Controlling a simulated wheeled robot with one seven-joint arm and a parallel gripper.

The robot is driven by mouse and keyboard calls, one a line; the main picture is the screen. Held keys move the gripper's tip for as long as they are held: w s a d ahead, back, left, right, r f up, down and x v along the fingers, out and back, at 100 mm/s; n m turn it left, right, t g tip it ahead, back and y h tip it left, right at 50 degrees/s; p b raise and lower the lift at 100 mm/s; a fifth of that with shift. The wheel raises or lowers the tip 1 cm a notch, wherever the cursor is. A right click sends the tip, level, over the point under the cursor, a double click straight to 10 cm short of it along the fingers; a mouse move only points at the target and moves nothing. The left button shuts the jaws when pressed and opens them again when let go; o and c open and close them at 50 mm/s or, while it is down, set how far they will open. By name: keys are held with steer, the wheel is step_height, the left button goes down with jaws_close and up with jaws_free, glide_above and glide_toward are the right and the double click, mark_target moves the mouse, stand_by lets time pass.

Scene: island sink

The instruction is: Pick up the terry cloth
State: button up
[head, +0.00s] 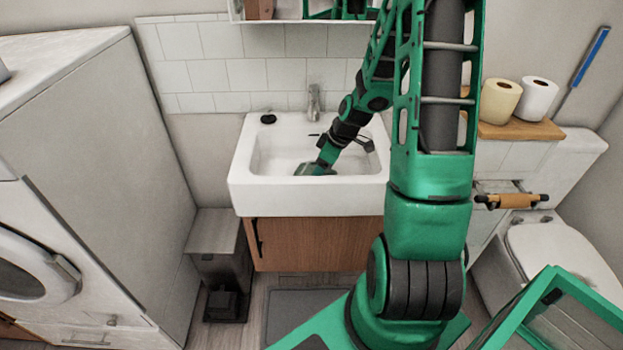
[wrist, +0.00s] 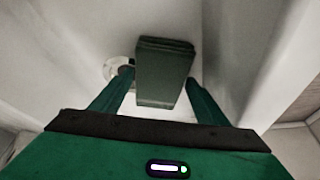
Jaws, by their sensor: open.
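The terry cloth (wrist: 165,72) looks like a dark grey-green folded block in the wrist view. It is in the white sink basin (head: 268,150), between the two fingers of my gripper (wrist: 160,78). The fingers are open, one on each side of the cloth. A narrow gap shows at the left finger; at the right I cannot tell whether finger and cloth touch. In the head view my gripper (head: 315,169) is down inside the basin, and I cannot make out the cloth there.
The drain (wrist: 116,68) is beside the left finger. The basin walls rise close around my gripper. The faucet (head: 313,101) stands at the back of the sink, with a small black item (head: 268,118) on the rim. A washing machine (head: 90,190) is left, a toilet (head: 555,250) right.

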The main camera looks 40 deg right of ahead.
steer(key=shift+w, duration=0.1)
steer(key=c, duration=0.9)
step_height(320, 180, up, 10)
steer(key=shift+f, duration=0.1)
